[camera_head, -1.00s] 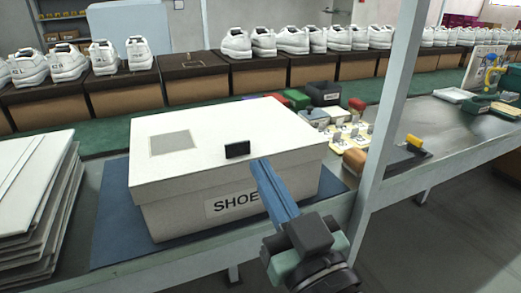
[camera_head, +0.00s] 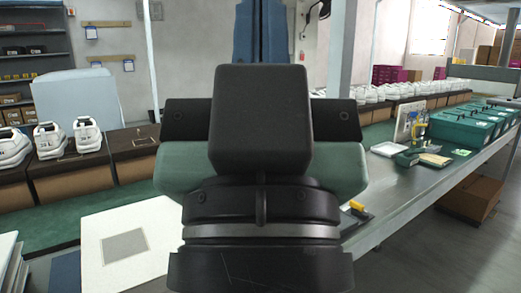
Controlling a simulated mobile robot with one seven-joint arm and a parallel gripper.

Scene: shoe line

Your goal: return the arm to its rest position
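My gripper (camera_head: 262,30) and wrist rise large and close in the middle of the view. The wrist is black and green with a silver ring. The blue fingers point up and run out of the top edge, so their tips are hidden. A dark strip runs between them, and I cannot tell whether they are apart or shut. Nothing held is visible. The white shoe box (camera_head: 92,238) with a grey square on its lid is at the lower left. My wrist stands in front of its right part.
A green conveyor (camera_head: 45,227) with brown boxes and white shoes runs behind at the left. A metal bench (camera_head: 400,205) with small tools and green bins (camera_head: 465,125) extends right. A grey post (camera_head: 342,60) stands just right of my gripper.

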